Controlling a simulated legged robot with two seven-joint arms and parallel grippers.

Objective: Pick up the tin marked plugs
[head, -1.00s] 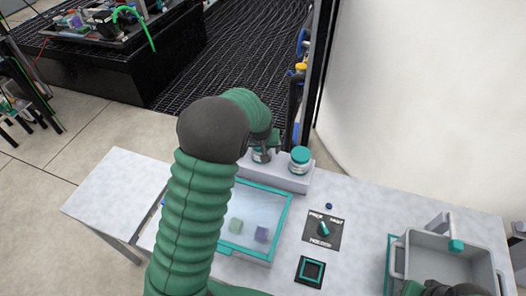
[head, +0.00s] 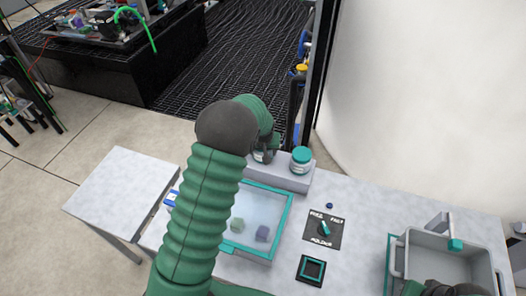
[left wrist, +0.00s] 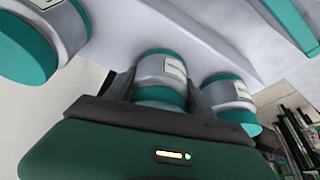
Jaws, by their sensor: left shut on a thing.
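Three white tins with teal lids show in the left wrist view. My left gripper (left wrist: 155,95) is shut on the middle tin (left wrist: 163,68), with a finger on each side of it. One tin (left wrist: 30,42) is to the left of it and another (left wrist: 228,92) to the right. The labels are too small to read. In the head view my left gripper (head: 264,155) is at the pale shelf (head: 285,180), partly hidden by my arm, and one free tin (head: 301,160) stands on the shelf to its right. I cannot tell whether the held tin is off the shelf.
A teal-framed clear-topped box (head: 262,210) with small blocks inside lies in front of the shelf. A black dial panel (head: 323,231) and a square black pad (head: 311,269) are to its right. A grey tote (head: 420,245) stands at the right, with part of my right arm over it.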

